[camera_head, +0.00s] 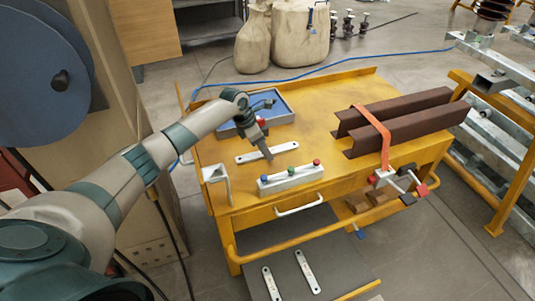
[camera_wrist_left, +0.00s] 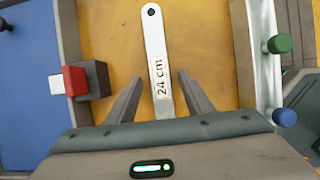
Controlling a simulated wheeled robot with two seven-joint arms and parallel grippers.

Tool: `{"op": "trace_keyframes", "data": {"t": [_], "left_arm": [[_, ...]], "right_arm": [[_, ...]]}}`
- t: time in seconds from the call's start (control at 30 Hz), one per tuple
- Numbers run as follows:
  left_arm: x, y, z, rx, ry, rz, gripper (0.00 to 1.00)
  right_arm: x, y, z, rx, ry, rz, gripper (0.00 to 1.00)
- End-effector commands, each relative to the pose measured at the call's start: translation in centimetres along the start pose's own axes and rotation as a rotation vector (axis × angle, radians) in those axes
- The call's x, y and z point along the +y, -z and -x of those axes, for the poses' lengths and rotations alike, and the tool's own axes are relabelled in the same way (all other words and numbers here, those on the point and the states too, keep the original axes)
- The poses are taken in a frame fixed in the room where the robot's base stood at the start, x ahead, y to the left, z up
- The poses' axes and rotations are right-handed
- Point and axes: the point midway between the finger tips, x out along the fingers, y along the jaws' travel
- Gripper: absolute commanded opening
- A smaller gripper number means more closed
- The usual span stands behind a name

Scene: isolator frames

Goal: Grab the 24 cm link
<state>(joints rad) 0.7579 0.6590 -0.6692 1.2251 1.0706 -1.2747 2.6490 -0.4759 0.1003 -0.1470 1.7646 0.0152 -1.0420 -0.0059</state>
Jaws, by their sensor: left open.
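The 24 cm link (camera_wrist_left: 155,50) is a flat pale metal bar with a hole at its end and "24 cm" printed on it. It lies on the yellow workbench, and it also shows in the head view (camera_head: 279,149). My left gripper (camera_wrist_left: 158,82) is open above the bench, with one finger on each side of the link and a gap to both. In the head view my left gripper (camera_head: 268,156) comes down over the link, hiding part of it. The link's near end is hidden by the gripper body in the wrist view. My right gripper is not in view.
A blue-lined tray (camera_head: 284,110) stands behind the link. A grey block with coloured knobs (camera_head: 290,181) stands in front. Brown steel channels (camera_head: 425,117) with an orange strap lie at the right. Two similar links (camera_head: 307,271) lie on a dark surface below.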

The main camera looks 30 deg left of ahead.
Motion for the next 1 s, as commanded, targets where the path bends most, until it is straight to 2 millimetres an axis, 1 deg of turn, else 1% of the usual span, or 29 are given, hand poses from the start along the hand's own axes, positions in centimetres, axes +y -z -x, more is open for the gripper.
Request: {"op": "trace_keyframes", "data": {"t": [0.47,0.5,0.57,0.6,0.7,0.83,1.0], "left_arm": [[0.0,0.0,-0.2,0.0,0.0,-0.001,0.47],[0.0,0.0,-0.2,0.0,0.0,-0.001,0.45],[0.0,0.0,-0.2,0.0,0.0,-0.001,0.3],[0.0,0.0,-0.2,0.0,0.0,-0.001,0.21],[0.0,0.0,-0.2,0.0,0.0,-0.001,0.0],[0.1,-0.2,0.0,-0.004,-0.002,-0.001,0.0],[0.1,-0.2,0.0,-0.004,-0.002,-0.001,0.0]], "right_arm": [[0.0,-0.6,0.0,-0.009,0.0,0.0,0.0],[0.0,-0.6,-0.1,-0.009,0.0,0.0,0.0],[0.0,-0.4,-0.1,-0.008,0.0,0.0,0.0],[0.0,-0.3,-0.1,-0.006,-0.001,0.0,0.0],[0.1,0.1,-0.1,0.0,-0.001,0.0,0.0],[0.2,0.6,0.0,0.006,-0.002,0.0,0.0],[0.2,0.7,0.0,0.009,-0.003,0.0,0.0]]}}
